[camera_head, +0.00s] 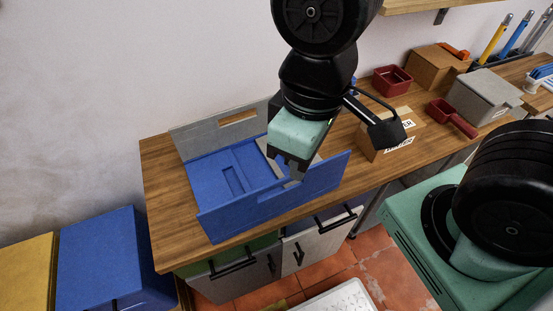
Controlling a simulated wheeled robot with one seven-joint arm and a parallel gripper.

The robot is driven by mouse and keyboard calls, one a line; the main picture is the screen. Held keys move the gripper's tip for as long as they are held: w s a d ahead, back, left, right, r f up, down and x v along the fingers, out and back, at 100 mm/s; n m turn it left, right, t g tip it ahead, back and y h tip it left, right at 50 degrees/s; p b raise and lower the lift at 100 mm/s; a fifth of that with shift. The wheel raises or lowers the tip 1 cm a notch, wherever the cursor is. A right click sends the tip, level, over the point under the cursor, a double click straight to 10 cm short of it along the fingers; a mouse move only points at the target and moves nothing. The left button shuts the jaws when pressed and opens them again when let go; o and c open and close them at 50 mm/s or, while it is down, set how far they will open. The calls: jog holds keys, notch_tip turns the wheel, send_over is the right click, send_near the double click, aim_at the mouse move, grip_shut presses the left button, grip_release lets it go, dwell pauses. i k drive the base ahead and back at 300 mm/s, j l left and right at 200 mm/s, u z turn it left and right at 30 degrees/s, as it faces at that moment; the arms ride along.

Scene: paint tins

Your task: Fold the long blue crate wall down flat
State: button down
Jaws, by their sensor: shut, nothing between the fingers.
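The folding crate stands on the wooden bench. Its long blue wall (240,212) stands up along the near side, with a handle slot near its middle. The long grey wall (193,138) stands up along the far side and also has a handle slot. A blue panel (218,172) with a slot lies flat inside at the left. My gripper (293,178) points down over the right part of the crate, close to the inner side of the blue wall. It is shut and empty. I cannot tell whether it touches the wall. It hides much of the crate's right end.
A cardboard box (372,148) with labels stands just right of the crate. Red trays (391,80), a grey box (480,97) and another carton (437,69) stand farther right. Bare bench (163,190) lies left of the crate. A blue bin (105,257) stands below left.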

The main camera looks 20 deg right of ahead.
aim_at(221, 219)
jog(key=k+j+u, duration=0.1)
jog(key=j+u, duration=0.15)
jog(key=j, duration=0.35)
jog(key=k+j+u, duration=0.2)
jog(key=j, duration=0.45)
jog(key=i, duration=0.1)
